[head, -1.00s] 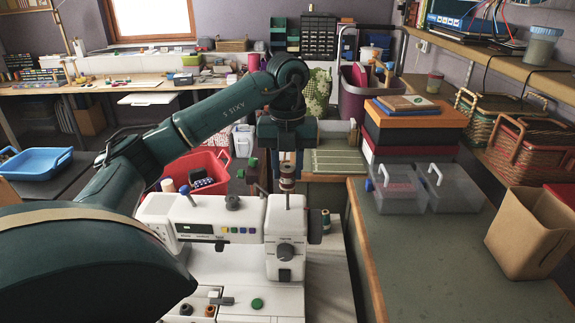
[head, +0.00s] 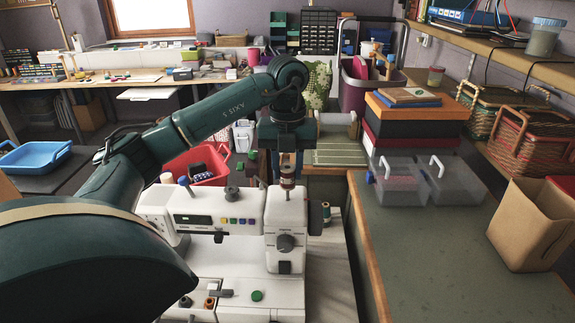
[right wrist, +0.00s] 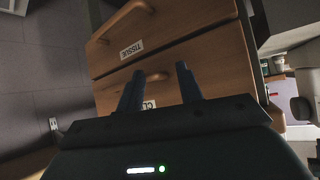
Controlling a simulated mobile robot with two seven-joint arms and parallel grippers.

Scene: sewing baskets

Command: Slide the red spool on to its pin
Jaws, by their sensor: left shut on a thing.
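The red spool (head: 287,178), reddish-brown with pale ends, is upright between the fingers of my left gripper (head: 287,166) in the head view. The gripper is shut on it, just above the top of the white sewing machine's right-hand head (head: 286,207). The spool's lower end appears at or very near the machine top. Its pin is hidden there, so I cannot tell how far the spool is around it. My right gripper (right wrist: 159,74) is open and empty in the right wrist view, in front of wooden drawers (right wrist: 160,40).
A dark green spool (head: 326,213) stands beside the machine head. A red basket (head: 209,155) is behind the machine. Clear plastic boxes (head: 452,183) and a paper bag (head: 533,228) stand on the right counter (head: 420,250), which has bare room in front.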

